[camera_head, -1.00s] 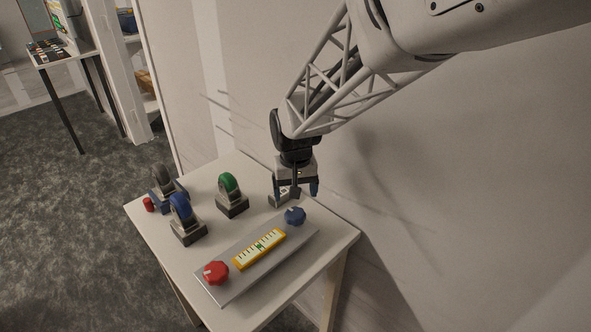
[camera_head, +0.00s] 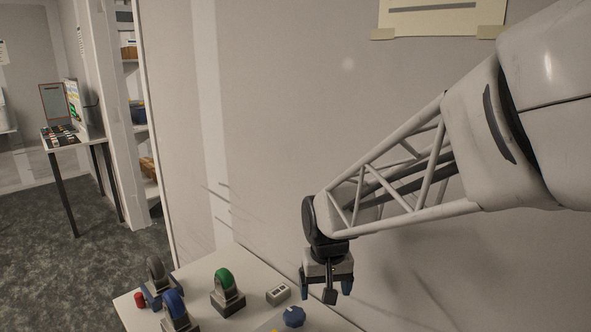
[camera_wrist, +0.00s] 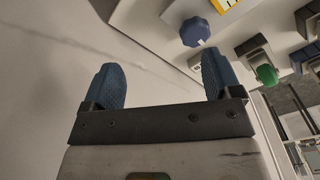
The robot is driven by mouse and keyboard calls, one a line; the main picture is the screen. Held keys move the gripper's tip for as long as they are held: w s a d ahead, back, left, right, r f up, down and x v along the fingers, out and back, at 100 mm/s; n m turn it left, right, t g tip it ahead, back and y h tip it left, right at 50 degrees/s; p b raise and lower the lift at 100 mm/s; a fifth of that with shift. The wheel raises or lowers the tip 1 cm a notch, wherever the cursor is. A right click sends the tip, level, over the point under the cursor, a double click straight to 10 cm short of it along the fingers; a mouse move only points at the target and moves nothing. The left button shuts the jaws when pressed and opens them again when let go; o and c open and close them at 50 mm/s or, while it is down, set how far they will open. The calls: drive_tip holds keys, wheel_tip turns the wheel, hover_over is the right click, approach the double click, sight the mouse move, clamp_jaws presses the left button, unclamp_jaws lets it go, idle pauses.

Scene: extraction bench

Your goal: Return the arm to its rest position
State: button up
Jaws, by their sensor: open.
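My gripper (camera_head: 328,288) is in the head view above the back right part of the small table (camera_head: 245,262). In the wrist view its two blue fingertips (camera_wrist: 165,85) are spread apart with nothing between them. The gripper is apart from the blue knob (camera_head: 293,316), which also shows in the wrist view (camera_wrist: 194,32). A small pale block with dark holes (camera_head: 278,294) lies on the table just left of the gripper. The lower part of the table is cut off by the head view's edge.
A wall rises behind the table. A second table (camera_head: 80,142) stands far left.

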drive_tip(key=s+d+r+t, duration=0.1)
drive_tip(key=s+d+r, duration=0.2)
drive_tip(key=s+d, duration=0.3)
drive_tip(key=s+d+r+m, duration=0.1)
drive_tip(key=s+d+r, duration=0.2)
drive_tip(key=s, duration=1)
drive_tip(key=d, duration=0.3)
drive_tip(key=shift+s+r+m+t, duration=0.2)
drive_tip(key=shift+s+m+t, duration=0.1)
drive_tip(key=shift+t, duration=0.1)
